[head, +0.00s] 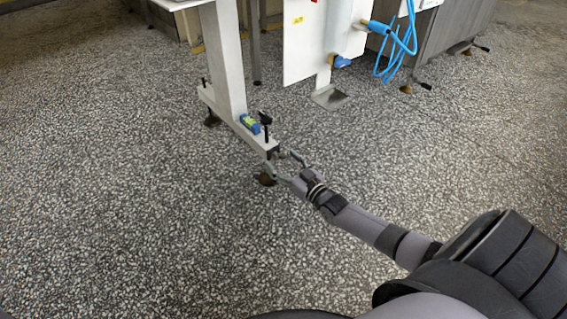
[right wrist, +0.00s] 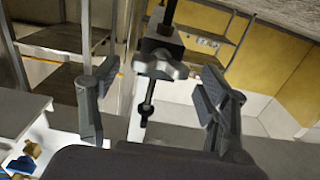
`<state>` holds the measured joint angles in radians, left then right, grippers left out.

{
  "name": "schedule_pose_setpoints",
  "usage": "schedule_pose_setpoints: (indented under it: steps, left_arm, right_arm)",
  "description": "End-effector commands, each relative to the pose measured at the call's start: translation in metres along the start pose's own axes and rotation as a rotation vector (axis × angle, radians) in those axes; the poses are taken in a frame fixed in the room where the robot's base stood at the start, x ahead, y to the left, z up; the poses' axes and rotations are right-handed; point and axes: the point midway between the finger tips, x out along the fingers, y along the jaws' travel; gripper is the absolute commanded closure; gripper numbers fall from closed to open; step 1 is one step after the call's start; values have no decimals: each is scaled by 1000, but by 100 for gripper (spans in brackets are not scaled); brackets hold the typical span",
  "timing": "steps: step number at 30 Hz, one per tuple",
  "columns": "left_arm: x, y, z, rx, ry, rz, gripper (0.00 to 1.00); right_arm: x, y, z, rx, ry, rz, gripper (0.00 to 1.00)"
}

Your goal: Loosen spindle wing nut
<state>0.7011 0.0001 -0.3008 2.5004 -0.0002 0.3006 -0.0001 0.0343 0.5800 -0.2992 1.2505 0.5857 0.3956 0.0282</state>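The wing nut (right wrist: 160,66) shows in the right wrist view as a grey, lobed metal piece against a dark block, on a thin spindle (right wrist: 148,100). My right gripper (right wrist: 158,72) is open, with one finger on each side of the wing nut and a visible gap to both. In the head view my right gripper (head: 282,166) is at the near end of the stand's white foot beam (head: 233,118), close to the floor. The wing nut is too small to make out clearly there. My left gripper is in neither view.
A black-topped handle (head: 266,121) and a small blue and yellow-green item (head: 249,123) sit on the beam. A white panel (head: 307,45) with blue hoses (head: 402,45) stands behind. The speckled floor (head: 110,200) is clear on the left and in front.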

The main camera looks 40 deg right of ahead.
Motion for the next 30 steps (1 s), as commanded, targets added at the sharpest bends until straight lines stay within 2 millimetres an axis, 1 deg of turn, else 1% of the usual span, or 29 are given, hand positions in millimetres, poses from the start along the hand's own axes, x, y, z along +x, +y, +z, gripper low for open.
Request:
schedule_pose_setpoints:
  steps: [1,2,18,25,30]
  left_arm:
    - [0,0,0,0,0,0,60]
    - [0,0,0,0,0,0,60]
    - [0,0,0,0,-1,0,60]
    - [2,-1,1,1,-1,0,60]
    - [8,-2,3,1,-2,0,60]
  right_arm:
    - [0,0,0,0,0,0,36]
    - [0,0,0,0,0,0,38]
    - [0,0,0,0,0,0,74]
    - [0,0,0,-15,0,0,75]
    - [0,0,-1,-73,-1,1,75]
